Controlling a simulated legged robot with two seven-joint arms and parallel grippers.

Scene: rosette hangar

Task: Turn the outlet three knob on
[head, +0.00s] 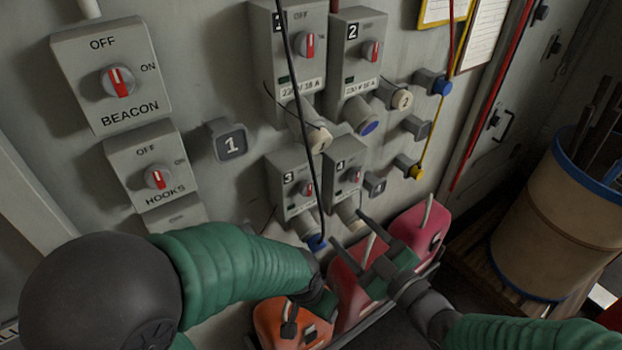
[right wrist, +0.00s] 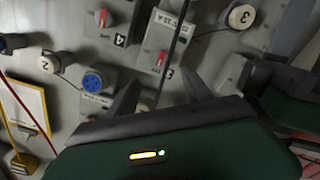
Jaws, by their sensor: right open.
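The outlet three box (head: 284,172) is a grey wall box marked 3 in the lower row. Its knob (head: 305,188) has a red grip that looks roughly upright; its exact setting is too small to tell. My right gripper (head: 348,229) is open and empty, below and right of this box, its fingers pointing up-left to the wall, apart from the knob. The right wrist view is turned over and shows a red knob (right wrist: 162,58), apparently outlet three's, beyond the fingers. My left gripper (head: 322,303) is low in the middle; its fingers are hidden or unclear.
A thin black cable (head: 301,95) hangs close to the outlet three knob. Outlet four's box (head: 343,160) is just right. Outlet two (head: 352,60) is above. Red and orange containers (head: 418,228) stand below. A barrel (head: 555,225) stands at right.

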